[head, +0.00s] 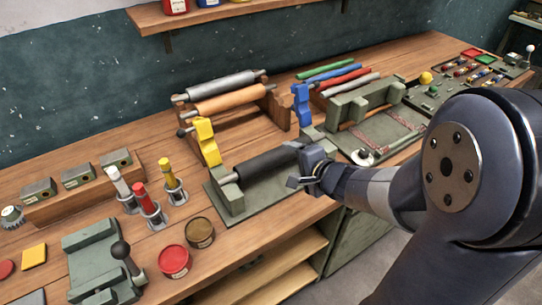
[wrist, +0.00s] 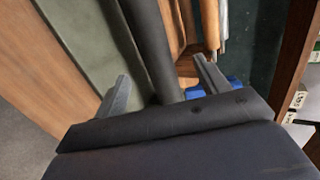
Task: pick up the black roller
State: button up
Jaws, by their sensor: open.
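The black roller (head: 266,163) lies lengthwise in a grey-green cradle (head: 232,200) on the wooden bench. Its right end is hidden behind my gripper (head: 305,172), which is at the cradle's right end. In the wrist view the black roller (wrist: 152,40) runs between the two spread fingers of my gripper (wrist: 161,68). The fingers are open, one on each side of the roller. A gap shows on the right side; contact on the left cannot be told. The roller still appears to rest in the cradle.
A yellow upright piece (head: 207,142) stands at the cradle's left end, and a blue one (head: 301,105) behind its right end. Grey (head: 222,86) and orange (head: 232,98) rollers lie on a wooden rack behind. Red (head: 174,262) and brown (head: 200,232) tins stand in front left.

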aim_at(282, 159)
jog(key=x, duration=0.3)
jog(key=shift+f+b, duration=0.1)
jog(key=shift+b, duration=0.2)
jog(key=x, duration=0.2)
jog(key=b+x, duration=0.1)
jog(key=x, duration=0.1)
jog(key=shift+d+f+b, duration=0.15)
jog(key=shift+f+b, duration=0.15)
jog(key=shift+f, duration=0.1)
jog(key=shift+w+a+f, duration=0.15)
jog(key=shift+w+a, duration=0.1)
jog(key=shift+w, duration=0.15)
jog(key=shift+c, duration=0.5)
grip_shut()
